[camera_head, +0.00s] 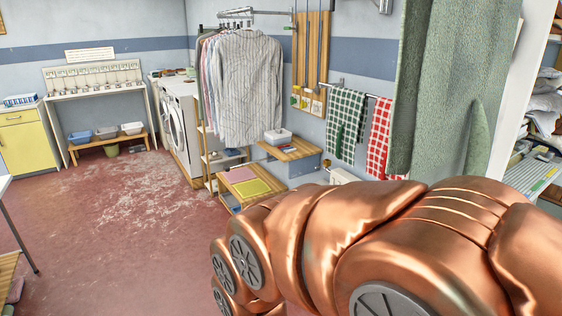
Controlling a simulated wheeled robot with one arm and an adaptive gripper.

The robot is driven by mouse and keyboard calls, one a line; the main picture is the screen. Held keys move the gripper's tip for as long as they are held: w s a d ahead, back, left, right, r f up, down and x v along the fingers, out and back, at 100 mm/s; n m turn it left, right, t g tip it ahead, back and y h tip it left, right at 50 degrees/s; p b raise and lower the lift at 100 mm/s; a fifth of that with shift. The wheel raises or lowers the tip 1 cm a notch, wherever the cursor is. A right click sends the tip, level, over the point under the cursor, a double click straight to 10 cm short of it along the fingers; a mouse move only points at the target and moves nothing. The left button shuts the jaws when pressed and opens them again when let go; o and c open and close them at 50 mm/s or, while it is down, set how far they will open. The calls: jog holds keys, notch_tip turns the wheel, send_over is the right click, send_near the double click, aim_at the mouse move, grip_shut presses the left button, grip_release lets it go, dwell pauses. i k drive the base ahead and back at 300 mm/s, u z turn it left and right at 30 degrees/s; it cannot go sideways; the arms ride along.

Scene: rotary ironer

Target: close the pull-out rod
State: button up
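Two rod-like things show, and I cannot tell for sure which is the pull-out rod. A metal clothes rail (270,12) at the top carries striped and coloured shirts (250,85) on hangers. A lower wall rail (359,93) holds a green checked towel (346,118) and a red checked towel (380,136); its right end is hidden behind a large green towel (452,75). My copper arm fills the lower right, in front of the wall below the rails. My gripper is not in view, so its state does not show.
A white door frame (518,85) and shelves of folded linen are at the right. The red floor (110,225) is open at left centre.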

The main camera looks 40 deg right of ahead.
aim_at(226, 167)
jog(key=z, duration=0.4)
jog(key=i, duration=0.5)
jog(key=z, duration=0.6)
jog(key=i, duration=1.55)
jog(key=u, duration=1.15)
jog(key=i, duration=0.8)
jog(key=u, duration=0.7)
